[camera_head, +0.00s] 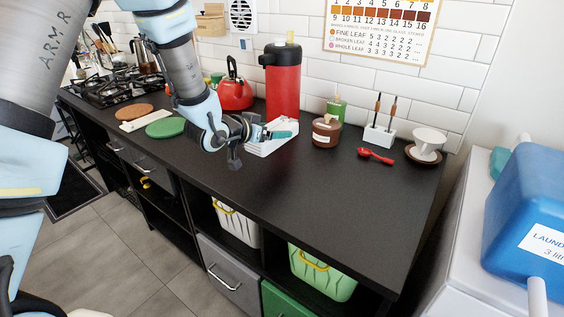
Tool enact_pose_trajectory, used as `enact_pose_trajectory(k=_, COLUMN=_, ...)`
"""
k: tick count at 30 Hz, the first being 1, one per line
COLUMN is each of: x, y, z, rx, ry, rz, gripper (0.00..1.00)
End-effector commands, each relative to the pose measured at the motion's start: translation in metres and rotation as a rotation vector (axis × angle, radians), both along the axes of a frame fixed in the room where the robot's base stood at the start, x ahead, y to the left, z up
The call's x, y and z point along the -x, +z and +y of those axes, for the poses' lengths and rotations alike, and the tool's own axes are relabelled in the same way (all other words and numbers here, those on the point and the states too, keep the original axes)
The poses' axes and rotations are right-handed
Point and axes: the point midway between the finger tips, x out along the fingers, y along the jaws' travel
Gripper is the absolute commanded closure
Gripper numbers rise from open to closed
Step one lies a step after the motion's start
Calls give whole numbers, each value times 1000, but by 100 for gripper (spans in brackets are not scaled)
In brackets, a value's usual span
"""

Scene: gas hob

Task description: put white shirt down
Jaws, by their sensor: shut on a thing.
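I cannot make out a white shirt in this view. My gripper (254,131) is above the black counter, just left of a white, low-sided thing (271,147) in front of the red dispenser. A small teal thing (284,134) is at its fingertips, over the white thing. The gripper appears shut on the teal thing, though the dark fingers are small and partly hidden. I cannot tell whether the teal thing touches the white one.
The black counter (310,195) is clear in front and to the right. A red kettle (234,93) and red dispenser (283,84) stand behind my gripper. Green (165,127) and brown (132,111) discs lie left.

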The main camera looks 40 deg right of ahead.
Motion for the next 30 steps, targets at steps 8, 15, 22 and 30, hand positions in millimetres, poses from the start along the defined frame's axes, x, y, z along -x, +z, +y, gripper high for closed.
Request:
enact_pose_trajectory(k=8, x=0, y=-33, z=0, rx=1, ry=1, rz=0, gripper=85)
enact_pose_trajectory(k=15, x=0, y=-64, z=0, rx=-2, ry=-1, rz=2, gripper=85)
enact_pose_trajectory(k=22, x=-1, y=-75, z=0, rx=3, ry=1, rz=-1, gripper=85)
enact_pose_trajectory(k=30, x=-1, y=-79, z=0, rx=3, ry=1, rz=-1, gripper=85)
